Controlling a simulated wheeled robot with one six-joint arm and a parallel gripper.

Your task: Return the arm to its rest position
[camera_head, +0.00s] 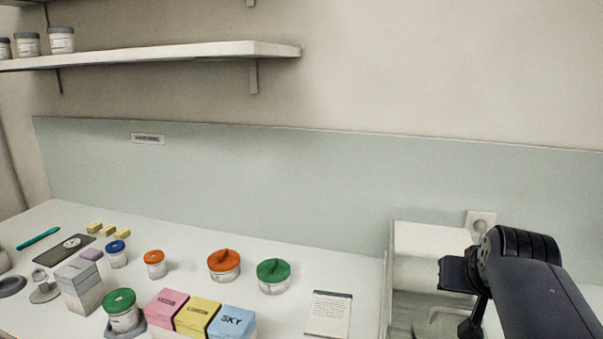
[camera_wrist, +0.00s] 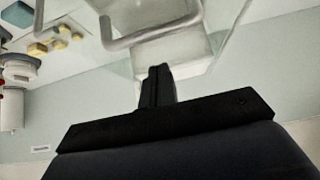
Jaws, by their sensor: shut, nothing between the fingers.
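My arm (camera_head: 545,300) comes in at the lower right of the head view, folded over the right end of the bench beside a pale boxy recess. My gripper shows in the wrist view (camera_wrist: 158,72) with its dark fingers together and nothing between them. A bent grey metal bar (camera_wrist: 150,32) lies just beyond the fingertips in that view; I cannot tell how far it is from them. In the head view my fingertips are hard to make out.
A pale panel (camera_head: 250,180) stands behind. A wall shelf (camera_head: 180,52) hangs upper left.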

